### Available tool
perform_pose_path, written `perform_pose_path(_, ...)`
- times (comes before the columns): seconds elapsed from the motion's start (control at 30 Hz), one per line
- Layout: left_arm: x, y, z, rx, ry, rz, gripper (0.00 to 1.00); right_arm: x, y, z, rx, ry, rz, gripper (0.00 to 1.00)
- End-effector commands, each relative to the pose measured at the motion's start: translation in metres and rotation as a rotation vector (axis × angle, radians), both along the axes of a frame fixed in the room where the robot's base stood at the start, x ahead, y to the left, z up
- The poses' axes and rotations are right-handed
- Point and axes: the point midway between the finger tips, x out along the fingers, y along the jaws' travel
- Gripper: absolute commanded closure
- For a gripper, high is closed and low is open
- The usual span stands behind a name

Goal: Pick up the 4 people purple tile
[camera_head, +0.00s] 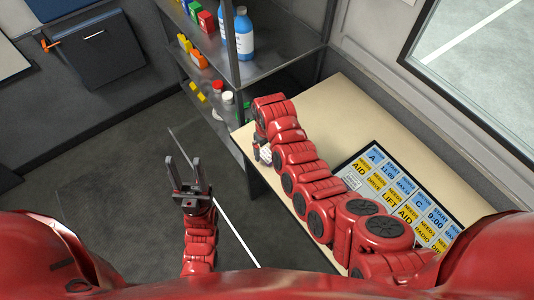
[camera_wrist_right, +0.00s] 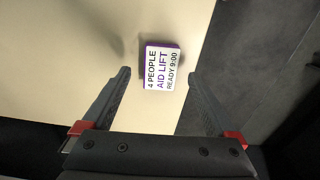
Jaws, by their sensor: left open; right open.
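The 4 people purple tile (camera_wrist_right: 162,66) lies on the beige table near its edge in the right wrist view. It has a white face reading "4 PEOPLE AID LIFT READY 9:00" and purple edges. My right gripper (camera_wrist_right: 159,77) is open above the table, its fingers on either side of the tile and apart from it. In the head view my right arm mostly hides this gripper, and I cannot make out the tile there. My left gripper (camera_head: 189,172) is open and empty above the grey floor.
A board with blue and yellow cards (camera_head: 402,192) lies on the beige table (camera_head: 345,112), to the right of my right arm. A metal shelf (camera_head: 285,62) with bottles and small coloured blocks stands behind. The floor (camera_head: 110,190) at left looks clear.

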Motion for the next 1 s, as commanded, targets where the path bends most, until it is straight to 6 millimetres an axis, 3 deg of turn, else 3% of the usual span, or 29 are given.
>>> perform_pose_path(0.2, 0.0, 0.0, 0.007, 0.0, 0.0, 0.0, 0.5, -0.002, 0.0, -0.016, -0.001, 0.006, 0.001, 0.07)
perform_pose_path(0.57, 0.0, 0.0, 0.007, 0.0, 0.0, 0.0, 0.5, -0.001, 0.0, -0.021, 0.001, 0.002, -0.001, 0.07)
perform_pose_path(1.0, 0.0, 0.0, 0.007, 0.0, 0.0, 0.0, 0.5, -0.001, 0.0, -0.021, 0.001, 0.002, -0.001, 0.87)
